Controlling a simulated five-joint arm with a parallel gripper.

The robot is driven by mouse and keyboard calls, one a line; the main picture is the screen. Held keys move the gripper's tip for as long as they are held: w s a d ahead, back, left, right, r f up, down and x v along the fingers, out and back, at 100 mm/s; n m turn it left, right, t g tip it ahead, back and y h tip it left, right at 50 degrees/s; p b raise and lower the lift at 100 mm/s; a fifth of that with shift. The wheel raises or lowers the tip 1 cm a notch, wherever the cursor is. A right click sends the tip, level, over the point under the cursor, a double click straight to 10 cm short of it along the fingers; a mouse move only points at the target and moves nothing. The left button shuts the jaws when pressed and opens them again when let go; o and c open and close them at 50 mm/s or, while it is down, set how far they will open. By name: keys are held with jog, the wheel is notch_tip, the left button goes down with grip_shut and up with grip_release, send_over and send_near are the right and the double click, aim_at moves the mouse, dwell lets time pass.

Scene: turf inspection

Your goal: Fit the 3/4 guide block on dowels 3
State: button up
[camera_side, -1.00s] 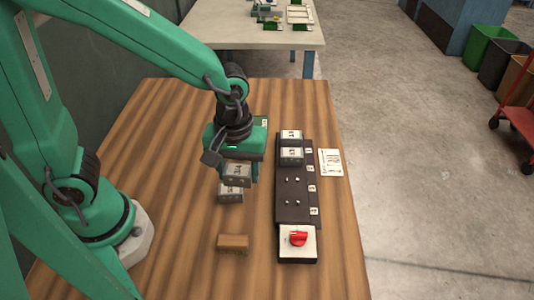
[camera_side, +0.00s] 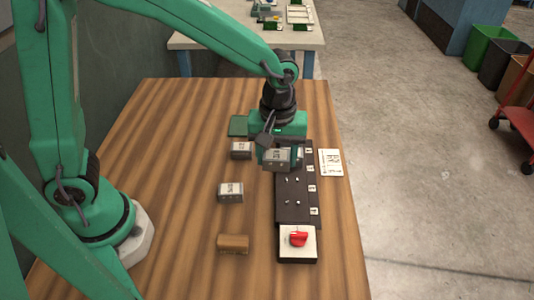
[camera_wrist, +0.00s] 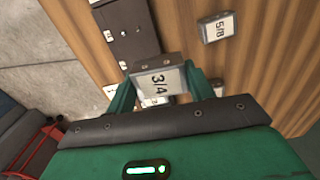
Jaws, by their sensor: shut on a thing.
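My gripper (camera_side: 280,160) is shut on the grey 3/4 guide block (camera_wrist: 158,84), its white label facing the wrist camera. In the side view the block (camera_side: 275,158) is over the upper part of the dark board (camera_side: 284,215), a little tilted in the picture. Two pairs of bare dowels show on the board: the pair nearest the block (camera_side: 291,179) and a pair (camera_side: 293,202) closer to the red knob. The block is apart from these dowels. My gripper hides the board's far end and most of the blocks there.
A 5/8 block (camera_wrist: 217,27) and another grey block (camera_side: 240,150) lie on the table left of the board. A brown wooden block (camera_side: 233,244) lies nearer. A red knob (camera_side: 298,239) sits at the board's near end. A printed card (camera_side: 330,162) lies to the right.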

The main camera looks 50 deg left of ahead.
send_over(292, 182)
jog(key=shift+f, duration=0.25)
jog(key=shift+f, duration=0.2)
dwell(0.3)
jog(key=shift+f, duration=2.65)
jog(key=shift+f, duration=1.2)
jog(key=o, duration=1.1)
jog(key=shift+o, duration=0.2)
jog(key=shift+r, duration=0.15)
